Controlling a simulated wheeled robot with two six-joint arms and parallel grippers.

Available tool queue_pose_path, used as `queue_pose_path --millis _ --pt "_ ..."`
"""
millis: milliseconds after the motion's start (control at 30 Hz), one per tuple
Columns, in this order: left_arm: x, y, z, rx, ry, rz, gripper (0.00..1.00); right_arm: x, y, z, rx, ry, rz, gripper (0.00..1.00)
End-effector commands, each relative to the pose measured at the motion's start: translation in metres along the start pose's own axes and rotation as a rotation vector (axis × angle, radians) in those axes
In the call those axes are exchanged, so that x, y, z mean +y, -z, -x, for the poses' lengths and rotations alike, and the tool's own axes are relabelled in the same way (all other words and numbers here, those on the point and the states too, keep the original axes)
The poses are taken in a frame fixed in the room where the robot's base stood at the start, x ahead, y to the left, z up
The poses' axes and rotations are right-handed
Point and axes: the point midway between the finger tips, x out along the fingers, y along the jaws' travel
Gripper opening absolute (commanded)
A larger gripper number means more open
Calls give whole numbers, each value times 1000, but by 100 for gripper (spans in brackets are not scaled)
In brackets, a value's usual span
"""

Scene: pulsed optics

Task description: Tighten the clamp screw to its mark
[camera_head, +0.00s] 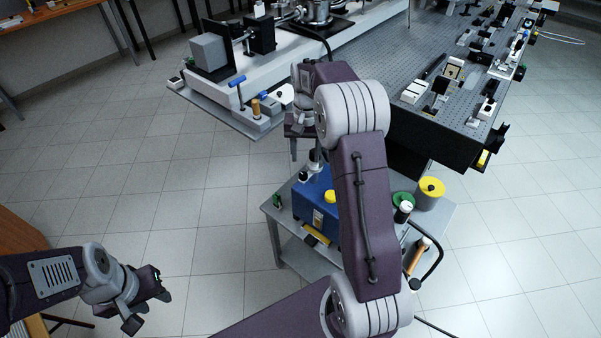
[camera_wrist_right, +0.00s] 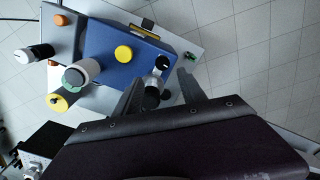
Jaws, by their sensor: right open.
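A blue T-shaped handle (camera_head: 237,82) stands upright at the near end of the white bench, beside a short brown-gold cylinder (camera_head: 256,108). I cannot tell for sure which part is the clamp screw, and no mark is readable. My right gripper (camera_head: 303,150) is over the cart, to the right of and nearer than that bench end. In the right wrist view its two fingers (camera_wrist_right: 160,98) are apart, with a silver and black knobbed part (camera_wrist_right: 155,85) showing between them; contact is not clear. My left gripper (camera_head: 148,310) is open and empty over the floor at lower left.
A grey cart (camera_head: 268,212) below my right arm carries a blue box (camera_head: 310,196), a yellow-topped cylinder (camera_head: 431,188) and bottles. A dark perforated optics table (camera_head: 400,62) stands behind. My right arm hides part of the cart. The floor at left is clear.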

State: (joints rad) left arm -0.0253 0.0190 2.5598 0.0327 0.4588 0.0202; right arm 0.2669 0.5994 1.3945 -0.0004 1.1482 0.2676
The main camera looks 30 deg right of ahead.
Motion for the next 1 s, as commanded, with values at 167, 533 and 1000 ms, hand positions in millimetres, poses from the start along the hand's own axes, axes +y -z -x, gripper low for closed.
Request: queue_pose_path --millis 167,533,1000 --pt "0 0 0 0 0 0 36 0 -2 -39 -5 -1 1 48" --pt "0 0 1 0 0 0 36 -1 -1 -75 0 0 2 48" --pt "0 0 1 0 0 0 36 -1 -1 -75 1 1 1 0"
